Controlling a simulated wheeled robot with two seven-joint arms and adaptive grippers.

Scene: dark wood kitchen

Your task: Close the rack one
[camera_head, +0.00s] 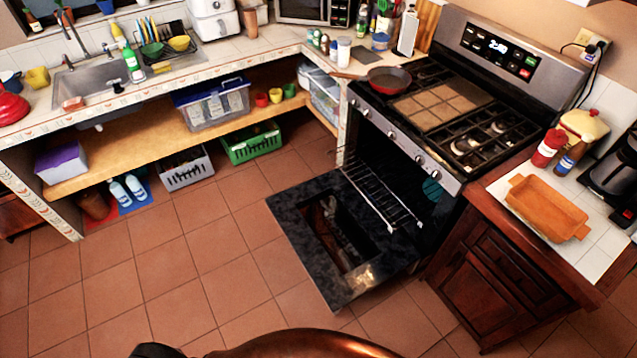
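The oven (440,170) stands at the right with its dark door (300,225) folded down and open. A wire rack (380,190) is pulled partly out of the oven cavity, over the inner part of the open door. Only one rack is clearly seen. The deeper cavity is dark, so the rack's back end is hidden. A small teal round thing (432,188) shows inside the oven at the right. Neither of my grippers can be made out in this view.
A brown curved surface (290,345) fills the bottom edge. The tiled floor (190,260) left of the oven door is clear. A wooden cabinet (500,265) stands right of the oven, with an orange baking dish (546,208) on top. A red pan (389,78) sits on the stove.

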